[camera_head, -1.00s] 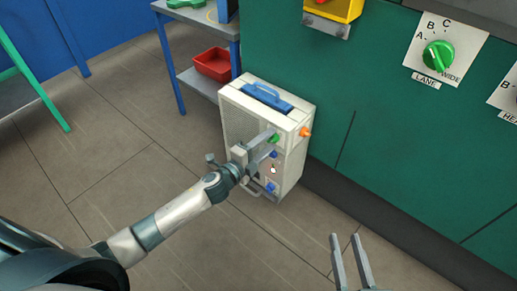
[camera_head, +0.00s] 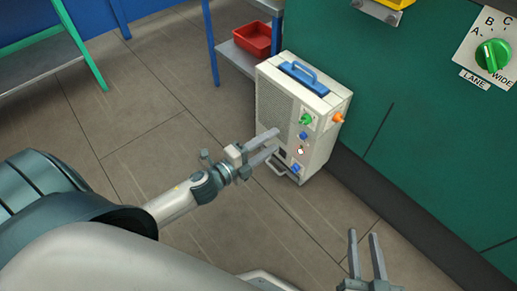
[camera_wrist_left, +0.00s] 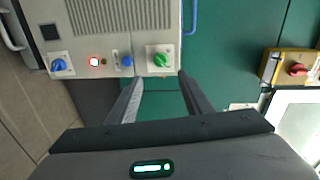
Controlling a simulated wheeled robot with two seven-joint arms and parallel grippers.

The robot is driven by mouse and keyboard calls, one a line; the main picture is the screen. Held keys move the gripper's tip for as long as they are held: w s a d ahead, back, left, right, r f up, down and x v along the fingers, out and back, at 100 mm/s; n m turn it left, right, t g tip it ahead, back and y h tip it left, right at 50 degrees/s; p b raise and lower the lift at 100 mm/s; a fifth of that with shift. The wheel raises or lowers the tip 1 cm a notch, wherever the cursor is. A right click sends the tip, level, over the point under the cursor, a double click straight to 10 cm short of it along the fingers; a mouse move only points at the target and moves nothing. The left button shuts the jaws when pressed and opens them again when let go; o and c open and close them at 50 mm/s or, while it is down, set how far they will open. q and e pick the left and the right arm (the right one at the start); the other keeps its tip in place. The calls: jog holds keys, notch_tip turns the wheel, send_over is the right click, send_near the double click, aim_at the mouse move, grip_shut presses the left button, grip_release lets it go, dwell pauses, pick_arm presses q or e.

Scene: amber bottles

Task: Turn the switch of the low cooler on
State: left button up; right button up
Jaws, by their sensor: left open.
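The low cooler (camera_head: 272,103) is a pale box with a blue handle on top, standing on the floor against the green wall. Its front has a green knob (camera_head: 306,118), an upper blue control (camera_head: 303,135), a small lit light (camera_head: 300,151) and a lower blue knob (camera_head: 295,168). My left gripper (camera_head: 275,141) is open and empty, just off the front. My right gripper (camera_head: 363,236) is open and empty, low right.
An orange knob (camera_head: 338,118) sticks out of the cooler's side. A shelf with a red tray (camera_head: 252,38) stands behind it. A green LANE dial (camera_head: 493,56) is on the wall. The floor (camera_head: 150,110) left of the cooler is clear.

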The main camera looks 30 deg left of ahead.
pick_arm(q)
jog(key=shift+v, duration=2.05)
pick_arm(e)
jog(key=shift+f, duration=0.1)
pick_arm(q)
jog(key=shift+d, duration=0.1)
pick_arm(e)
jog(key=shift+s, duration=0.1)
